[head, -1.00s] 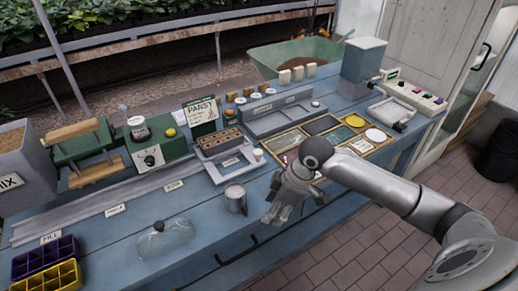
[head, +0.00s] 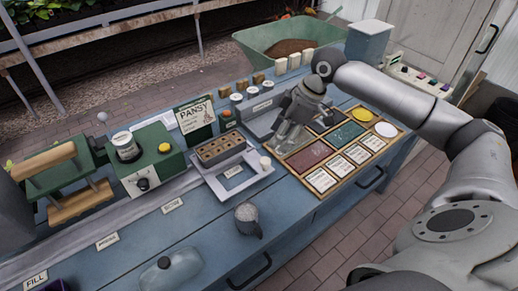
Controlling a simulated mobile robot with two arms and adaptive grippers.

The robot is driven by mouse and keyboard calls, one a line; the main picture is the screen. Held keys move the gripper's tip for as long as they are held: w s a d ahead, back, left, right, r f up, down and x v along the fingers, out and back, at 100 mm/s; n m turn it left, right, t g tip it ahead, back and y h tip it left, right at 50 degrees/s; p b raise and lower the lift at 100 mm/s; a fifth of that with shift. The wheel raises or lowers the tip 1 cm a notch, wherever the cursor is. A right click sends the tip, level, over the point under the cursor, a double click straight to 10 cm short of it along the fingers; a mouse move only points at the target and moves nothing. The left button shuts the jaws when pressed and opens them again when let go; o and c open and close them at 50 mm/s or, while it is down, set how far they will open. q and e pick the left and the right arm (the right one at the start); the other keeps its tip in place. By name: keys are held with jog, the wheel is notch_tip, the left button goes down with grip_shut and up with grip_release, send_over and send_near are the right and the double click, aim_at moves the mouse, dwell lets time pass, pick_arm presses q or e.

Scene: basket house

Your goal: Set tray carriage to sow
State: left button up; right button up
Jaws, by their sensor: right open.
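The grey tray carriage (head: 250,182) stands at the right end of the pale rail (head: 70,248) on the blue bench. A brown tray with several round holes (head: 222,147) sits on it, and a white knob (head: 265,162) stands at its right side. Small labels line the rail's front: FILL (head: 36,279), and two more (head: 107,242) and (head: 172,206), too small to read surely. My right gripper (head: 284,141) is open and empty, just right of the carriage and above the wooden-framed card board (head: 312,190). My left gripper is not in view.
A green machine with a yellow button (head: 150,170) and a PANSY sign (head: 196,116) stand behind the rail.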

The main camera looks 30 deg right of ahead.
aim_at(266, 160)
jog(key=x, duration=0.6)
jog(key=shift+s+a+f+p, duration=0.25)
jog(key=shift+a+f+p, duration=0.05)
jog(key=shift+f, duration=0.1)
jog(key=shift+x, duration=1.15)
jog(key=shift+w+f, duration=0.15)
jog(key=shift+f, duration=0.3)
jog(key=c, duration=0.5)
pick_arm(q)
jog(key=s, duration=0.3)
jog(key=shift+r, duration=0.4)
pick_arm(e)
grip_shut()
